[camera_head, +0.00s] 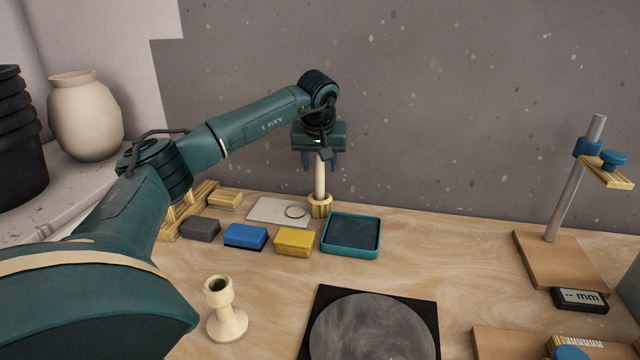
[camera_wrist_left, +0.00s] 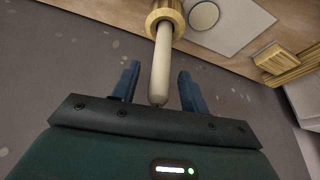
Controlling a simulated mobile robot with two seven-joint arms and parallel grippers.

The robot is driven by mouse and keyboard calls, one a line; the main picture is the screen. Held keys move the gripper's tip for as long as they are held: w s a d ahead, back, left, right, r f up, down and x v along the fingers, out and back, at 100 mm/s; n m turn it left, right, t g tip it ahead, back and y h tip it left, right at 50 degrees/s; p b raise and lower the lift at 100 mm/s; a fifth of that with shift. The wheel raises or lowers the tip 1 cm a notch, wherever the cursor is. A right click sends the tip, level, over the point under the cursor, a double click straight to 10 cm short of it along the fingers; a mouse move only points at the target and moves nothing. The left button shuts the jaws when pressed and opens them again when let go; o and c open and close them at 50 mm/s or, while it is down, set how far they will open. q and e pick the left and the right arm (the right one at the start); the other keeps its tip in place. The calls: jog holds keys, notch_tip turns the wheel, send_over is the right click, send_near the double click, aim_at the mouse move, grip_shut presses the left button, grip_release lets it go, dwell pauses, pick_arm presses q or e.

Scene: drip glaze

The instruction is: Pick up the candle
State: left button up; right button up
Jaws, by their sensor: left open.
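The candle (camera_head: 320,178) is a pale cream stick standing upright in a wooden ring holder (camera_head: 320,206) at the back of the table. My left gripper (camera_head: 320,165) is above the holder, pointing down, with its blue fingers on either side of the candle's upper part. In the left wrist view the candle (camera_wrist_left: 161,62) runs between the two open fingers (camera_wrist_left: 157,85), with a gap on both sides. Its lower end sits in the wooden holder (camera_wrist_left: 165,18). My right gripper is not in view.
A cream candlestick (camera_head: 227,312) stands at the front left. Grey, blue (camera_head: 245,236) and yellow (camera_head: 294,241) blocks and a teal tray (camera_head: 351,236) lie near the holder. A black plate with a grey disc (camera_head: 372,325) is in front. A measuring stand (camera_head: 567,190) is at right.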

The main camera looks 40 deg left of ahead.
pick_arm(q)
jog(key=shift+x, duration=0.8)
jog(key=shift+c, duration=0.5)
grip_shut()
